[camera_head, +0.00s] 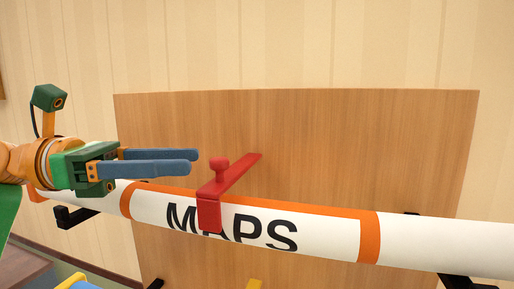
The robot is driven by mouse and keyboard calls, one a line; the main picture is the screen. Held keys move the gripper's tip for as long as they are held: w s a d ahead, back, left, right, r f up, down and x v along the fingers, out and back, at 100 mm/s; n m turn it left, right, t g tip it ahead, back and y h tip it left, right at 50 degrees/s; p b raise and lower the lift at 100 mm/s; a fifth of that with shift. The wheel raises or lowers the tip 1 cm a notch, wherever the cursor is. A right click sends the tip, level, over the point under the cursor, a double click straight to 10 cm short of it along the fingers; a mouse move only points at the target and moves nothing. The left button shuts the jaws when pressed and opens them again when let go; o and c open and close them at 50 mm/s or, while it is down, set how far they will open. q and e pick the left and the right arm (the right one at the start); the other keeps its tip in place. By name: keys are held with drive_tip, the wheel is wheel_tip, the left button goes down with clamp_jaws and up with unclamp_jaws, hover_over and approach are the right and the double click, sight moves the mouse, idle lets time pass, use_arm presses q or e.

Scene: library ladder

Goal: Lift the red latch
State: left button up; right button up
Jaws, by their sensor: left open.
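The red latch (211,190) is a flat bar with a round knob on top, in the middle of the head view. It runs from the wooden panel (340,140) over the white tube (325,236) marked "MAPS", and its front end bends down across the tube's face. My left gripper (196,161) is open, with its two blue fingers pointing right. Its fingertips are just left of the latch knob in the picture, with nothing between them. I see no contact with the latch. My right gripper is not in view.
The tube has orange bands and lies across black brackets (75,216) in front of the panel. A striped cream wall (300,40) is behind. A small yellow piece (254,284) shows at the bottom edge. The space above the latch is clear.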

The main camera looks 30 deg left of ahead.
sight(219, 158)
use_arm(q)
drive_tip(key=d, duration=0.1)
drive_tip(key=d+p, duration=0.1)
drive_tip(key=d, duration=0.1)
drive_tip(key=d+r+p, duration=0.1)
drive_tip(key=shift+w+d, duration=0.35)
drive_tip(key=shift+w, duration=0.05)
drive_tip(key=shift+w+d+f, duration=0.25)
drive_tip(key=shift+w+d, duration=0.35)
drive_tip(key=shift+w, duration=0.05)
drive_tip(key=shift+w+f, duration=0.1)
drive_tip(key=shift+w, duration=0.3)
drive_tip(key=shift+s+a, duration=0.1)
drive_tip(key=shift+s, duration=0.15)
clamp_jaws()
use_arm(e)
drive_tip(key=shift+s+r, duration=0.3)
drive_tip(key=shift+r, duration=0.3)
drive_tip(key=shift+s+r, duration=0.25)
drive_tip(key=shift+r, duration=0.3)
